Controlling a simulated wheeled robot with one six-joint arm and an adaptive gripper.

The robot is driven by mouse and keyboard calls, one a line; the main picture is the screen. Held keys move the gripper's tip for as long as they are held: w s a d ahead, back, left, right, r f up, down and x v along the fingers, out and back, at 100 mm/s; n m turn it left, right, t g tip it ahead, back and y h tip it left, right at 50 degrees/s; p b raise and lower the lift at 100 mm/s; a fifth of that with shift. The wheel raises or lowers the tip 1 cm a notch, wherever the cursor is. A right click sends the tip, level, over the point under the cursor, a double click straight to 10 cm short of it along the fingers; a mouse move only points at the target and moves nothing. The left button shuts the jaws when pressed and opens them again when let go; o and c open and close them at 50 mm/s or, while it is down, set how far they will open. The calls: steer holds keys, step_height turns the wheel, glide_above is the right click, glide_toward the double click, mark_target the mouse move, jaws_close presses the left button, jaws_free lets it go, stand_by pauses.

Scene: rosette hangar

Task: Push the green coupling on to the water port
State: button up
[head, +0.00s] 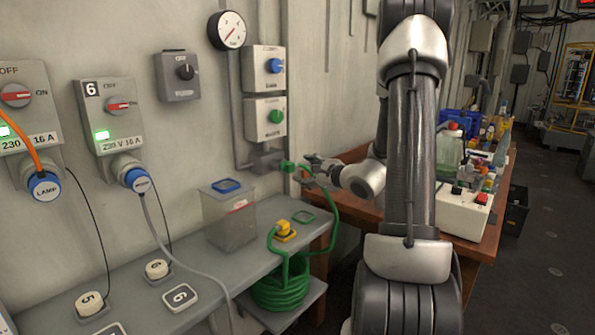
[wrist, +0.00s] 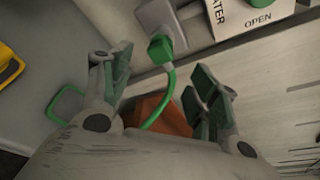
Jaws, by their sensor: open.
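The green coupling (head: 288,167) is at the mouth of the grey water port (head: 265,159) low on the wall. In the wrist view the coupling (wrist: 160,49) meets the grey port block (wrist: 158,16); I cannot tell how far on it sits. A green hose (head: 336,205) runs from it down to a coil (head: 280,291) under the bench. My gripper (head: 307,170) is just right of the coupling. In the wrist view my gripper (wrist: 164,78) is open, its fingers spread either side of the hose and short of the coupling.
Above the port are valve boxes with a green knob (head: 276,116) and a blue knob (head: 273,66). The grey bench (head: 205,272) holds a clear bin (head: 229,223), a yellow fitting (head: 285,230) and a green square outline (head: 303,217). A cluttered wooden table (head: 350,207) stands to the right.

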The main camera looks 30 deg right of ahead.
steer(key=shift+v, duration=1.7)
